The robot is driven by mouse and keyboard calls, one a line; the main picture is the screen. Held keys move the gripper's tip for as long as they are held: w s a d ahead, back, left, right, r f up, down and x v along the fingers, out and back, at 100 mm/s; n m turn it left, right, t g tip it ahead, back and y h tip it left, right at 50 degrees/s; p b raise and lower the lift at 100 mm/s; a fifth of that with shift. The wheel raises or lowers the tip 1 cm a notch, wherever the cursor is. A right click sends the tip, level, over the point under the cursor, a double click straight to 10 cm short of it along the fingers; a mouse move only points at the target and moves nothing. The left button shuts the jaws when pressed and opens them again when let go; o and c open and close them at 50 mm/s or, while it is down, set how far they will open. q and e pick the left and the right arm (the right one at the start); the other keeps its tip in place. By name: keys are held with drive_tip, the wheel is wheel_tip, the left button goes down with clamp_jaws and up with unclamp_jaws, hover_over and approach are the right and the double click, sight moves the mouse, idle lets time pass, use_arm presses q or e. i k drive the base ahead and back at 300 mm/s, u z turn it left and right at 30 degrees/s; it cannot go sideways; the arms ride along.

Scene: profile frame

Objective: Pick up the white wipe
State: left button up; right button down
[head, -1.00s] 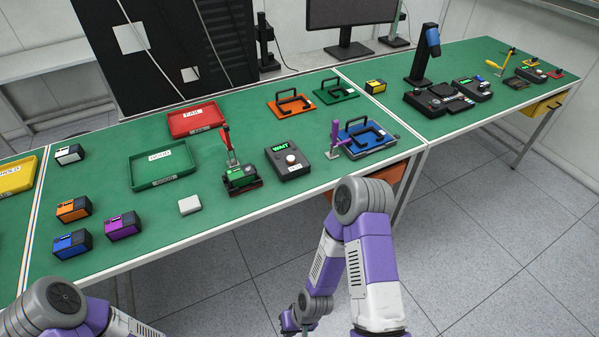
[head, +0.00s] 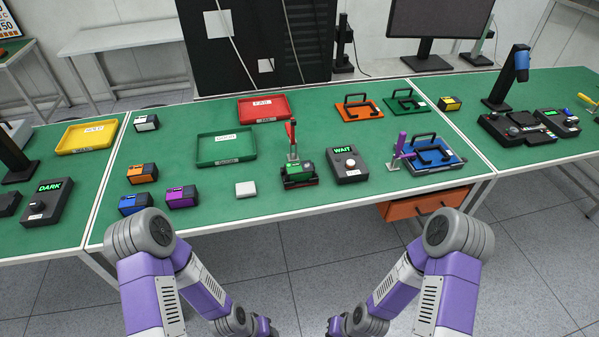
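The white wipe (head: 245,189) is a small white block-like pad with rounded corners. It lies flat on the green table top, near the front edge, in front of the green tray and left of the small green-and-black device with a red lever. Nothing touches it. My two purple and grey arms hang down in front of the table, one on each side. Their lower ends reach the bottom edge of the picture below table height, well away from the wipe. Neither gripper's fingers show, so their opening is hidden.
A green tray (head: 226,147) stands behind the wipe. Orange (head: 141,174), blue (head: 134,204) and purple (head: 181,197) boxes sit to its left. The lever device (head: 299,176) and a grey WAIT box (head: 346,165) stand to its right. The table around the wipe is clear.

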sight(247, 189)
drive_tip(key=z, duration=1.05)
drive_tip(key=i, duration=1.05)
drive_tip(key=u, duration=3.1)
